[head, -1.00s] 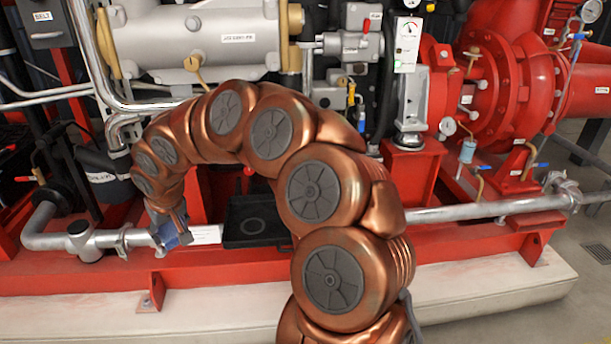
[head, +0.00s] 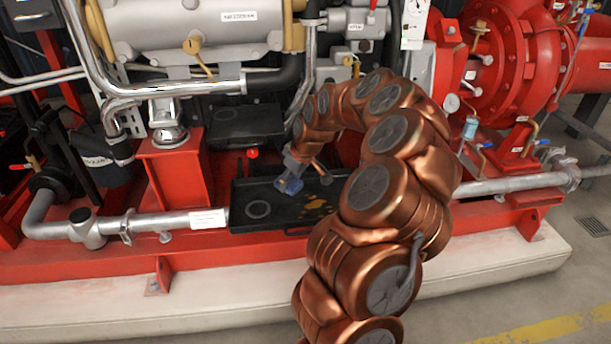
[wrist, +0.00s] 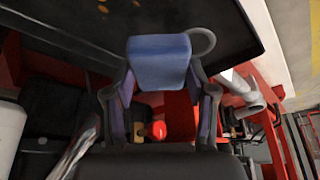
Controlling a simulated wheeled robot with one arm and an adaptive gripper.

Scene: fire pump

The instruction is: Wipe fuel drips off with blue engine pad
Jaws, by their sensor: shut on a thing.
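My gripper (head: 290,172) is shut on a blue pad (wrist: 160,62), which sits between the two fingers in the wrist view. In the head view the blue pad (head: 289,185) is small and just over the black drip tray (head: 244,221). I cannot tell whether the pad touches the tray. Yellow-orange fuel drips (head: 313,212) lie on the tray's floor, to the right of the pad and nearer the camera. Some drips (wrist: 103,8) also show at the top of the wrist view. My arm hides the tray's right end.
A silver pipe (head: 150,222) with a white label runs left of the tray. The red base frame (head: 110,265) runs below it. A black box (head: 247,122) and a red knob (head: 253,153) sit behind the tray. A red pedestal (head: 175,172) stands behind left.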

